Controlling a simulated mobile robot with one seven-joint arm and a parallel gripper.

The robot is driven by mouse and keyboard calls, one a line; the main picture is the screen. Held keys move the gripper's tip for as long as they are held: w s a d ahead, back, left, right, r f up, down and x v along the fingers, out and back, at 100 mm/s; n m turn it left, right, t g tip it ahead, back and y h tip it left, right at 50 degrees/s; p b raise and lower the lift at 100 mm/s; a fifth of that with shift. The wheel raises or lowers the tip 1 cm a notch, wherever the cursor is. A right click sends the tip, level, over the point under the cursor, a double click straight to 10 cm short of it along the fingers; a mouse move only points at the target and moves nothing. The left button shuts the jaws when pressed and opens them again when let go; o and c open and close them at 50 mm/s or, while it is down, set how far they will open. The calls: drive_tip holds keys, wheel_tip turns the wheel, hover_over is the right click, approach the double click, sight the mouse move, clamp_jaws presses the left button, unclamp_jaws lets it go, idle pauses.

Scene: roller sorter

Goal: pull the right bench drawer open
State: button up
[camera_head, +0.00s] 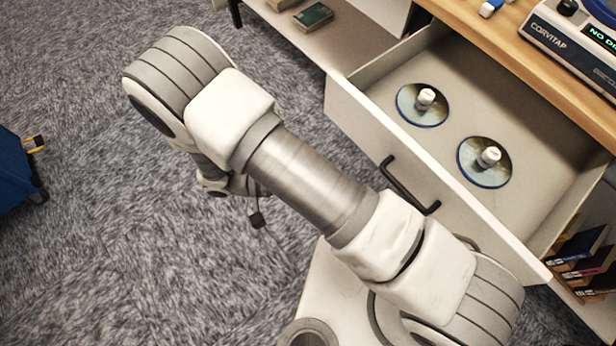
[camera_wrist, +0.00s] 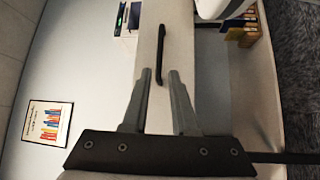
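The right bench drawer (camera_head: 440,195) stands pulled out from the bench, so its inside shows in the head view. Its black bar handle (camera_head: 408,186) is on the white front panel, partly near my arm in the picture. In the wrist view the handle (camera_wrist: 161,52) lies ahead of my gripper (camera_wrist: 160,76), its lower end lined up between the fingertips. The two grey fingers are apart with nothing held between them. The fingers seem clear of the handle, but the depth gap is hard to tell. In the head view my arm mostly hides the gripper.
Two blue-rimmed discs (camera_head: 408,112) (camera_head: 474,180) with white knobs lie in the drawer. A CORVITAP device (camera_head: 570,45) stands on the wooden benchtop. Books in a rack (camera_head: 585,260) are at right. A blue bin (camera_head: 12,175) stands far left; carpet between is clear.

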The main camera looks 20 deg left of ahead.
drive_tip(key=v, duration=0.4)
drive_tip(key=shift+a, duration=0.35)
idle(0.3)
